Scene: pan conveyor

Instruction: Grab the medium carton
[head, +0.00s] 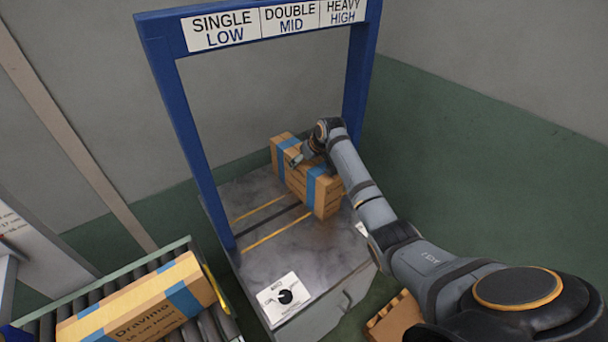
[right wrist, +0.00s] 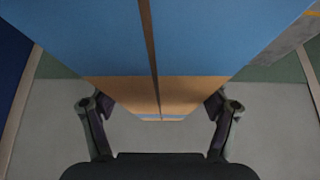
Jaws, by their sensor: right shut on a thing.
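A brown carton with blue bands (head: 327,196) sits on the grey top of the stand, under the blue frame. My right gripper (head: 305,155) reaches it from the right and is shut on it at its upper part. In the right wrist view the carton's blue band and brown face (right wrist: 200,90) fill the top and middle, with the two fingers (right wrist: 158,108) on either side of it. A second brown carton with blue bands, marked "Dravimo" (head: 150,306), lies on the roller conveyor at lower left. I cannot tell from the pictures which is the medium one. My left gripper is out of view.
The blue frame (head: 180,130) rises around the stand (head: 255,205), with signs reading "SINGLE LOW", "DOUBLE MID" and "HEAVY HIGH" (head: 290,22). A roller conveyor (head: 110,280) runs at lower left. An orange-brown object (head: 392,316) shows partly beside the stand, low down.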

